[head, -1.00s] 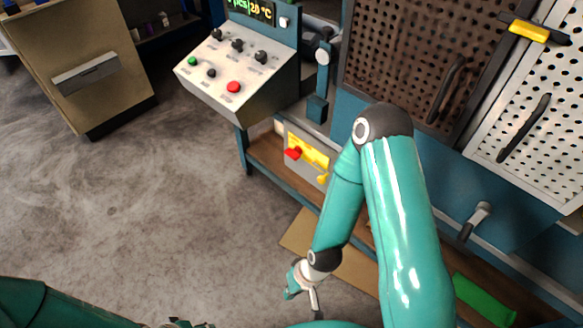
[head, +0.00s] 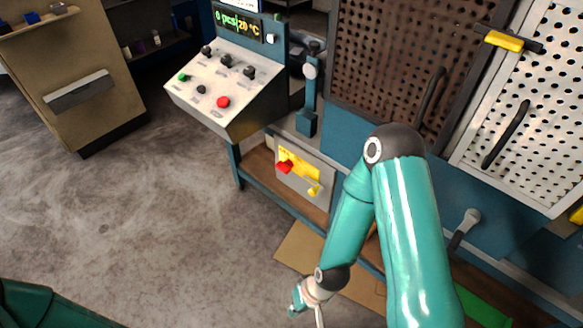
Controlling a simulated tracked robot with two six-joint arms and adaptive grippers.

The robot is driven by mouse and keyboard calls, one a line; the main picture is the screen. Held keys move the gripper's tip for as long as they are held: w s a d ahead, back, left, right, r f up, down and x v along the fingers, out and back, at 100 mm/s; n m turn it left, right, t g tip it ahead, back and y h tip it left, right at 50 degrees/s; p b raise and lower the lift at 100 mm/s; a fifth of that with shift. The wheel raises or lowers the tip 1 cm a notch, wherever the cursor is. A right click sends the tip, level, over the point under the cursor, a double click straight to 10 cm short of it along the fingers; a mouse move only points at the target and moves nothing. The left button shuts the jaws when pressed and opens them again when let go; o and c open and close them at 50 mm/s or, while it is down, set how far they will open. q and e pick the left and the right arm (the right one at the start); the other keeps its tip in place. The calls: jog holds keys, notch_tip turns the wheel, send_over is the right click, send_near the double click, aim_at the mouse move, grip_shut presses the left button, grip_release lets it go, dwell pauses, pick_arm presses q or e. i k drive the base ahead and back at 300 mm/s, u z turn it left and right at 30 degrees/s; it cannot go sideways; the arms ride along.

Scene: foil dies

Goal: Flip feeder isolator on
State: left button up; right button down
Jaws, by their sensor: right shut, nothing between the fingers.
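The feeder isolator appears to be the red switch (head: 284,167) on a grey box with a yellow plate (head: 299,165), low on the front of the blue machine. A small yellow handle (head: 315,190) sits at the box's lower right. The switch's on or off marking is too small to read. My right gripper (head: 319,318) is at the bottom edge, partly cut off, shut and empty. It is well below the box and apart from it. My left gripper is out of view; only part of my left arm shows at lower left.
A sloped control panel (head: 205,112) with several knobs and a red button stands above and left of the box. A brown shelf (head: 260,166) runs beneath. A cardboard sheet (head: 300,245) lies below. The concrete floor (head: 150,220) at left is clear.

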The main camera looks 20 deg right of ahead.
aim_at(286, 166)
jog(key=i, duration=0.9)
jog(key=u, duration=0.05)
